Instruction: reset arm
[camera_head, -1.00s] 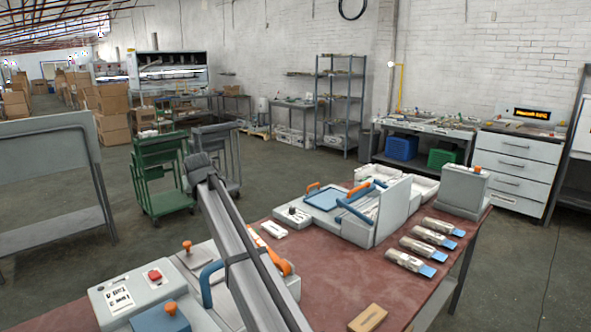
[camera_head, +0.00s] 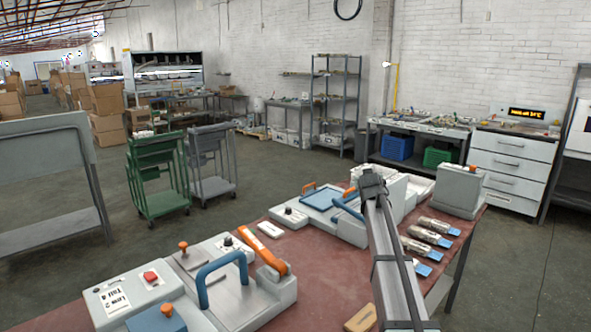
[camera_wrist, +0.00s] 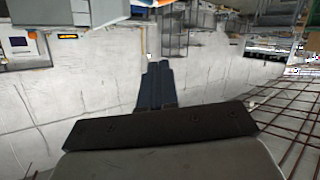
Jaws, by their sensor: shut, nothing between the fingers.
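My gripper (camera_wrist: 158,66) shows in the wrist view as two dark fingers side by side, pressed together with nothing between them. They point away from the dark mounting plate, and the room behind them appears upside down. No object touches the fingers. In the head view my arm stands up from the bottom right over the red table (camera_head: 318,262), but I cannot make out the gripper there. My arm partly hides the far press with the blue pad (camera_head: 322,198) and some wrapped packets behind it.
A near press with a blue handle (camera_head: 222,270) and orange lever (camera_head: 272,256) stands at the table's left. Wrapped packets (camera_head: 437,225) lie on the right. A grey box (camera_head: 459,189) stands at the far corner. A brown block (camera_head: 361,318) lies by my arm's base.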

